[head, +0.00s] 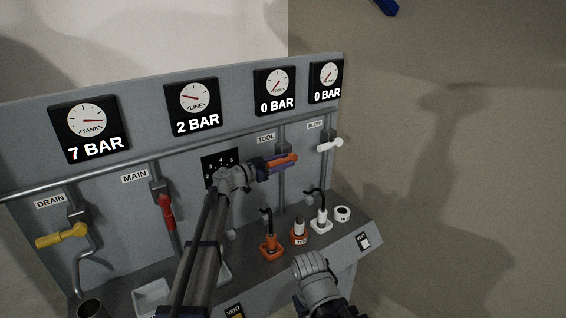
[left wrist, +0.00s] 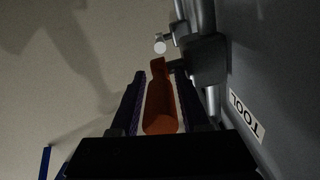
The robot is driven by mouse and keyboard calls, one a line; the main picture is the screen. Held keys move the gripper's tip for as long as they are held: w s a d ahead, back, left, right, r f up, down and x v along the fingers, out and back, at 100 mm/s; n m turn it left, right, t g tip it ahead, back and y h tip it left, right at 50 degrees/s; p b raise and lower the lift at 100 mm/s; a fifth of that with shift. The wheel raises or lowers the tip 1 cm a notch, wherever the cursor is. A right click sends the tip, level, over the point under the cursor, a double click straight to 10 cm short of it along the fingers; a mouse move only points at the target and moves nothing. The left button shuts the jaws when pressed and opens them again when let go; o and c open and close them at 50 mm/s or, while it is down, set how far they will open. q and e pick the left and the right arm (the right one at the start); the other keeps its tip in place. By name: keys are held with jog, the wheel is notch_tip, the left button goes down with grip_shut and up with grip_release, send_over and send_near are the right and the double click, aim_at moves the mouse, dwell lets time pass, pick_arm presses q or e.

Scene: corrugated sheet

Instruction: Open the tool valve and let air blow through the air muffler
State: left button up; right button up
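The orange tool valve handle (head: 282,160) sticks out sideways from the grey valve under the TOOL label. My left gripper (head: 280,162) is around it. In the left wrist view the orange handle (left wrist: 160,105) lies between the two dark fingers, with narrow gaps on both sides, so the gripper looks open. The tool gauge (head: 275,88) reads 0 BAR. On the bench below, an orange fitting with a pale top (head: 299,230) stands beside an orange coupling (head: 270,246); I cannot tell for sure which is the muffler. Only part of my right arm shows at bottom; its fingers are not visible.
The white blow handle (head: 330,145) sits right of the tool valve. The red main handle (head: 166,210) hangs down and the yellow drain handle (head: 62,236) lies sideways. The tank gauge (head: 88,122) reads 7 BAR, the line gauge (head: 193,100) 2 BAR. A white coupling (head: 320,222) stands on the bench.

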pick_arm(q)
grip_shut()
dwell(1.3)
